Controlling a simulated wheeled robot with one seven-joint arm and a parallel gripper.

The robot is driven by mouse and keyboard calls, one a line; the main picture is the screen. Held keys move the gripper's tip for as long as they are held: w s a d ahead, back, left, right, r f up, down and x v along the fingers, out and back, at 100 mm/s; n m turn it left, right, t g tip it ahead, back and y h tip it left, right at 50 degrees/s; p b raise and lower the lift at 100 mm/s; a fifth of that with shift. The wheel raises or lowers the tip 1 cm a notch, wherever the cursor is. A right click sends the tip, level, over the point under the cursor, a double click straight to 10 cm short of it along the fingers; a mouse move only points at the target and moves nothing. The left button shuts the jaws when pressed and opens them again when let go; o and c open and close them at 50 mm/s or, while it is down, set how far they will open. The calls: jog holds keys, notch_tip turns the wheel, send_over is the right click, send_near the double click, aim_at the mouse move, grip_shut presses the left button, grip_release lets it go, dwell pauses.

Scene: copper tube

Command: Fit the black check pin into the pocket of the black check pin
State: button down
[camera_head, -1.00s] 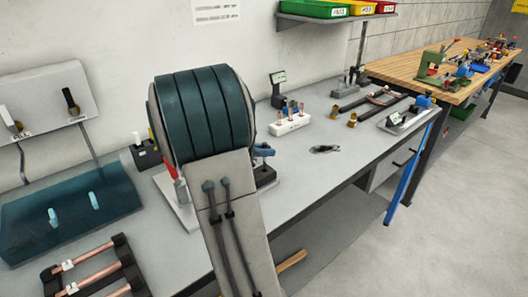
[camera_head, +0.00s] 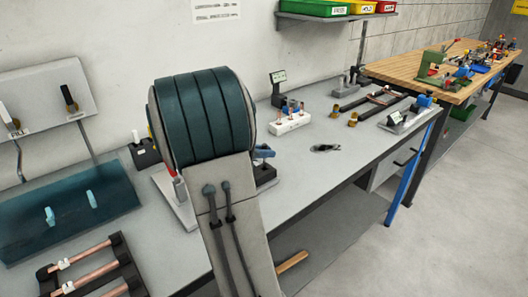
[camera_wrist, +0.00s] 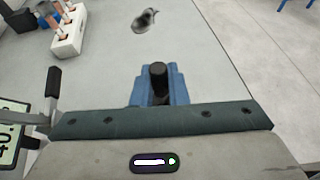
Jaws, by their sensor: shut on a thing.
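The black check pin (camera_wrist: 158,78) stands between the blue fingertips of my gripper (camera_wrist: 158,92) in the wrist view. My gripper is shut on it, and its round dark top shows above the fingers. The pin's lower end is hidden. In the head view, my large teal and grey arm hides most of the gripper and the bench behind it. I cannot make out the pocket for certain in either view. A dark block (camera_head: 265,172) shows just right of my arm in the head view.
A white block (camera_head: 290,123) holds copper pieces. A small dark tool (camera_head: 325,148) lies on the grey bench. A display with a black handle (camera_wrist: 12,140) stands close at left in the wrist view. A copper tube fixture (camera_head: 88,275) lies at lower left. The bench's right front is mostly clear.

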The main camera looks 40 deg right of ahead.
jog(key=shift+f+b, duration=0.9)
jog(key=shift+b, duration=0.05)
jog(key=shift+r, duration=0.2)
jog(key=shift+r+p, duration=0.45)
jog(key=shift+r, duration=0.45)
jog(key=shift+b, duration=1.15)
dwell(1.0)
jog(key=shift+f+b, duration=1.05)
jog(key=shift+b, duration=0.2)
jog(key=c, duration=1.3)
grip_release()
jog(key=shift+c, duration=0.2)
